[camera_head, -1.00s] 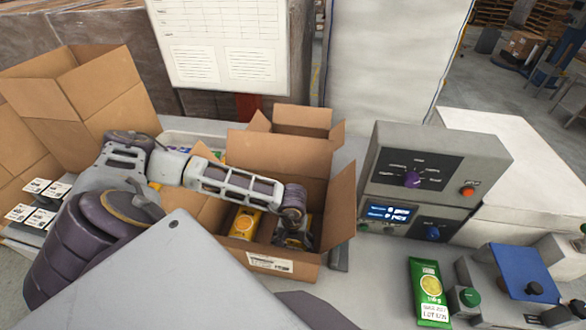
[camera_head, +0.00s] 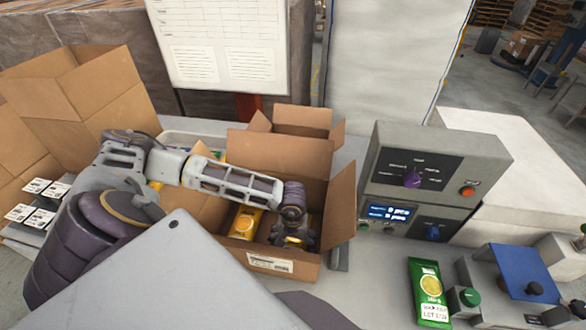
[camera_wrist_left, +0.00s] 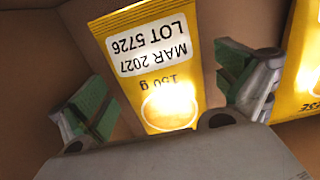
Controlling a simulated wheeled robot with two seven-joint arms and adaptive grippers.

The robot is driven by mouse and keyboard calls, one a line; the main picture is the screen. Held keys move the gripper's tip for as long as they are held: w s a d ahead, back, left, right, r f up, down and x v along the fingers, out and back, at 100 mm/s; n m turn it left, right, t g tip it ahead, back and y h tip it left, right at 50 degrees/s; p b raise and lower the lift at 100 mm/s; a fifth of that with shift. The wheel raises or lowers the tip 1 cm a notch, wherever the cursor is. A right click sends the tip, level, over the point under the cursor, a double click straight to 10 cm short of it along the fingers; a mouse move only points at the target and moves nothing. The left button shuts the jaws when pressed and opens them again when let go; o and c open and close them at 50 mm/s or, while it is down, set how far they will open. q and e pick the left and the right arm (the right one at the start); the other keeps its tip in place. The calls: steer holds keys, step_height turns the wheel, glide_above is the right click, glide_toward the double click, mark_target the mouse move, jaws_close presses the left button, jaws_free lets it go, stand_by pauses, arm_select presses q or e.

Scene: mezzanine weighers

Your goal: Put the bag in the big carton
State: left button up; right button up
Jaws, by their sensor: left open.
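An open brown carton (camera_head: 300,160) stands mid-table in the head view, with a white label on its front. My left gripper (camera_head: 292,240) reaches down inside it. In the left wrist view, the gripper (camera_wrist_left: 170,95) is open, with its green-padded fingers on either side of a yellow bag (camera_wrist_left: 150,65) marked LOT 5726. The bag stands between the fingers, with a gap visible on each side. A second yellow bag (camera_wrist_left: 308,70) is at the right of that view. One yellow bag (camera_head: 246,222) shows in the head view left of the gripper. My right gripper is not visible.
A taller open carton (camera_head: 85,85) stands at the left, with a smaller carton (camera_head: 300,118) behind. A grey control unit (camera_head: 430,170) stands right of the carton. A green bag (camera_head: 428,290) lies in front of it, beside a blue-topped device (camera_head: 520,275).

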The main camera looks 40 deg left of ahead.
mark_target(293, 241)
arm_select(q)
step_height(293, 241, up, 11)
steer(key=b, duration=0.2)
stand_by(0.4)
steer(key=shift+a+r, duration=0.1)
steer(key=shift+r, duration=0.05)
stand_by(0.3)
